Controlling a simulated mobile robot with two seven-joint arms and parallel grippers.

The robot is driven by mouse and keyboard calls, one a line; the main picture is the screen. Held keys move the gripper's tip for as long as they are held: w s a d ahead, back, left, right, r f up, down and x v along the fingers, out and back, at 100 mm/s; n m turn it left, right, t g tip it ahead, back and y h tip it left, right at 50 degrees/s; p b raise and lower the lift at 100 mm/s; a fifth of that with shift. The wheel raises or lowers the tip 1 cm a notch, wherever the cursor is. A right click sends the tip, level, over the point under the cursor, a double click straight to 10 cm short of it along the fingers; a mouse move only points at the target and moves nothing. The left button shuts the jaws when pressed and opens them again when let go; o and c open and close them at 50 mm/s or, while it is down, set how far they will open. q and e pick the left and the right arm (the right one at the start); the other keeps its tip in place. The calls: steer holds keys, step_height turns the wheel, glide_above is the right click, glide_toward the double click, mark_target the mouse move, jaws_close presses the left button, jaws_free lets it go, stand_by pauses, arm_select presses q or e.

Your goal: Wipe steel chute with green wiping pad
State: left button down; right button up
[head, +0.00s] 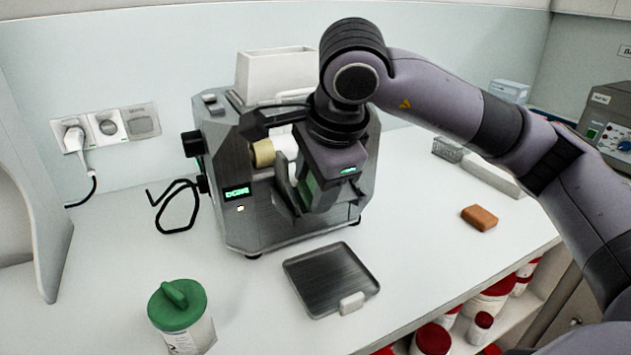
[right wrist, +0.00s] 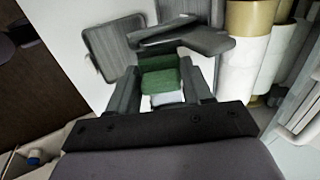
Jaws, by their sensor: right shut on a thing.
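In the head view the chute is mostly hidden by my gripper. My left gripper is out of view.
A dark metal tray (head: 325,275) with a pale block (head: 351,303) lies before the mill. A green-lidded jar (head: 182,320) stands at front left. An orange-brown block (head: 480,217) lies at right. Pale rollers (right wrist: 252,50) are beside the gripper. Red-lidded tubs (head: 432,339) sit below.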

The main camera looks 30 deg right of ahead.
steer(key=shift+w+r+p, duration=0.35)
steer(key=shift+w+r, duration=0.2)
steer(key=shift+w, duration=0.2)
steer(key=shift+w+d+r+p, duration=0.1)
steer(key=shift+w+r+p, duration=0.15)
steer(key=shift+w, duration=0.45)
steer(key=shift+w+d+r+p, duration=0.1)
steer(key=shift+w+r+p, duration=0.15)
steer(key=shift+w, duration=0.4)
steer(key=shift+s+a+f+b, duration=0.1)
steer(key=shift+s+f+b, duration=0.15)
steer(key=shift+b, duration=0.3)
steer(key=shift+s+f+b, duration=0.15)
steer(key=shift+s+b, duration=0.3)
steer(key=shift+s, duration=0.4)
steer(key=shift+s+f+b, duration=0.55)
steer(key=shift+s+b, duration=0.1)
steer(key=shift+s+a+f, duration=0.1)
steer(key=shift+s, duration=0.3)
